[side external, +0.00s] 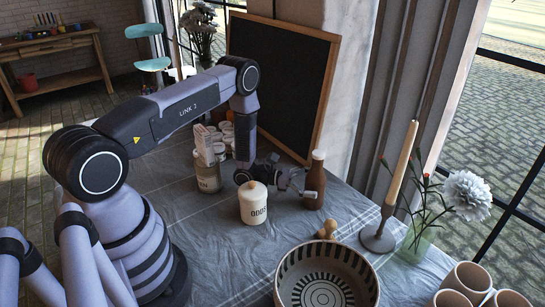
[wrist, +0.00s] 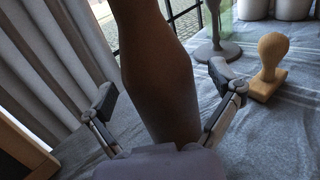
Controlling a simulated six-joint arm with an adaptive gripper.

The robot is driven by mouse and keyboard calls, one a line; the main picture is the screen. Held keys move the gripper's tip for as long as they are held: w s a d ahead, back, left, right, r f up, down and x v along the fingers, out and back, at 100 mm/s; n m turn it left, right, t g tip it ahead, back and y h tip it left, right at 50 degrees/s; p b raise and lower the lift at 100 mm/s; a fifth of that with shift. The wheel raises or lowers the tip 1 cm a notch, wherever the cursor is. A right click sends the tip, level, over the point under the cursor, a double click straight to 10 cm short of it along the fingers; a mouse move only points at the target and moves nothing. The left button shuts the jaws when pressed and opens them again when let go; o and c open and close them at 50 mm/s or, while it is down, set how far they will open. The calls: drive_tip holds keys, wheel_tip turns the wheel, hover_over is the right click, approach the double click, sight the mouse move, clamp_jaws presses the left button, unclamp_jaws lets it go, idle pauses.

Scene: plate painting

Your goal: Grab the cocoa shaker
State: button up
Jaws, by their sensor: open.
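A tall brown bottle-shaped container (side external: 317,172) stands upright on the cloth before the blackboard; it looks like the cocoa shaker, though no label shows. In the wrist view the brown container (wrist: 157,70) fills the middle, its top cut off by the frame. My gripper (side external: 298,182) is open at its left side in the side view. In the wrist view one finger is on each side of the container, with visible gaps. Its base is hidden behind my gripper in the wrist view.
A white lidded jar (side external: 253,207) stands close below my gripper. A wooden stamp (side external: 327,229) and a patterned bowl (side external: 290,290) are nearer the front. A candle holder (side external: 378,238) stands to the right. The blackboard (side external: 280,75) is behind.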

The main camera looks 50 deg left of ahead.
drive_tip(key=c, duration=1.3)
drive_tip(key=shift+r, duration=0.1)
